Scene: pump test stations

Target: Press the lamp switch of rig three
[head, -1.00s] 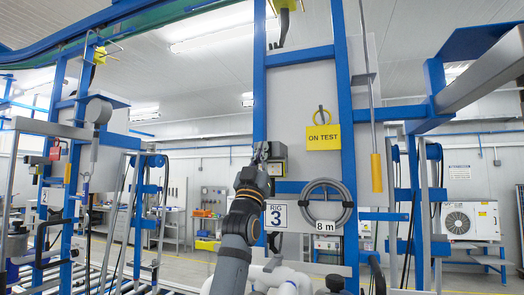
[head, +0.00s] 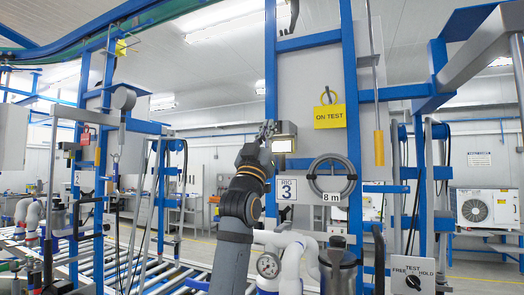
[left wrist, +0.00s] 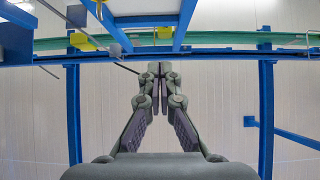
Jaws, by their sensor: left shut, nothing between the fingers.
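Rig three is marked by a white "RIG 3" plate (head: 287,195) on its blue frame. A small grey box (head: 285,138) with a pale, bright lower face is fixed on the frame above the plate; I cannot tell whether it is the lamp switch. My left gripper (head: 268,128) is shut and empty, pointing up at the box's left side. I cannot tell whether it touches the box. In the left wrist view the shut fingers (left wrist: 160,72) point up toward blue beams, with nothing between them. My right gripper is not in view.
A yellow "ON TEST" tag (head: 329,116) and a coiled hose (head: 332,178) hang on the rig panel. Below are a pressure gauge (head: 268,265) on white piping and a TEST FREE/HOLD selector (head: 413,281). A roller conveyor (head: 150,270) runs at the lower left.

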